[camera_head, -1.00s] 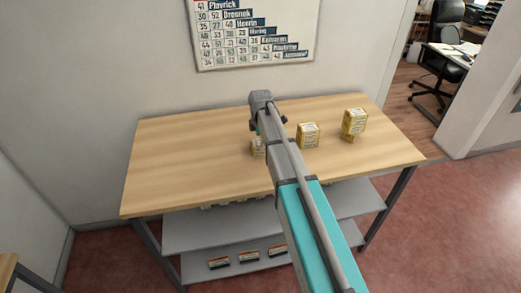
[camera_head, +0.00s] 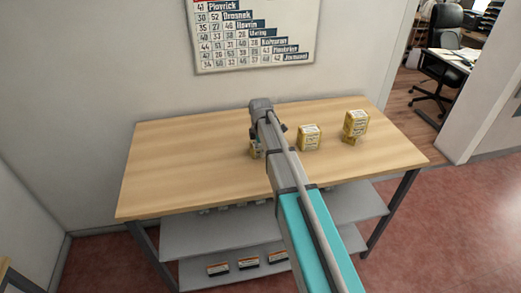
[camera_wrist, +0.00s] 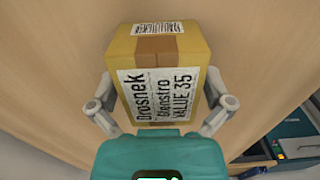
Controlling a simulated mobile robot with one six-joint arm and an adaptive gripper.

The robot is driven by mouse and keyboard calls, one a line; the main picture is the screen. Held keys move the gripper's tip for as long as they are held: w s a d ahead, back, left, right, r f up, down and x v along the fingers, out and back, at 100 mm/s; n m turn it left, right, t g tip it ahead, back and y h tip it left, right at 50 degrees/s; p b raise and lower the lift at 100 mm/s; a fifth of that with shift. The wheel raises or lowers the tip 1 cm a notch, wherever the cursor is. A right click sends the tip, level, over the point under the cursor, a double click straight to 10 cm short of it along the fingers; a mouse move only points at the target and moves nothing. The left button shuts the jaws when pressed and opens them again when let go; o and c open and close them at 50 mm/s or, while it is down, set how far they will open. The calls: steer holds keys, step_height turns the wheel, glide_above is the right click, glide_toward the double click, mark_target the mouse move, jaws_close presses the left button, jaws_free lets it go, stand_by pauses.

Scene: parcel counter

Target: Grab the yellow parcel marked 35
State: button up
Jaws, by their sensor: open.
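The yellow parcel marked 35 (camera_wrist: 158,85) stands on the wooden table in the wrist view, its label reading "Drosnek Glenstro VALUE 35". My gripper (camera_wrist: 160,112) is open, with one finger on each side of the parcel's near part. I cannot tell whether either finger touches it. In the head view the parcel (camera_head: 255,150) is mostly hidden behind my arm, with only a bit of its left side showing.
On the wooden table (camera_head: 180,155), another yellow parcel (camera_head: 309,138) stands right of my arm. Farther right, a yellow parcel (camera_head: 355,124) sits on top of a smaller one. Boxes lie on the lower shelf (camera_head: 195,271). The table's left half is clear.

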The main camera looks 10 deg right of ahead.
steer(key=c, duration=1)
steer(key=shift+r, duration=0.15)
step_height(320, 180, up, 3)
steer(key=p, duration=0.3)
steer(key=s+r+p, duration=0.3)
steer(key=s, duration=0.1)
steer(key=s+r+p, duration=0.3)
steer(key=s, duration=0.2)
steer(key=s+r+p, duration=0.3)
steer(key=s+p, duration=0.1)
steer(key=s, duration=0.1)
steer(key=shift+d+r, duration=0.1)
steer(key=shift+r, duration=0.25)
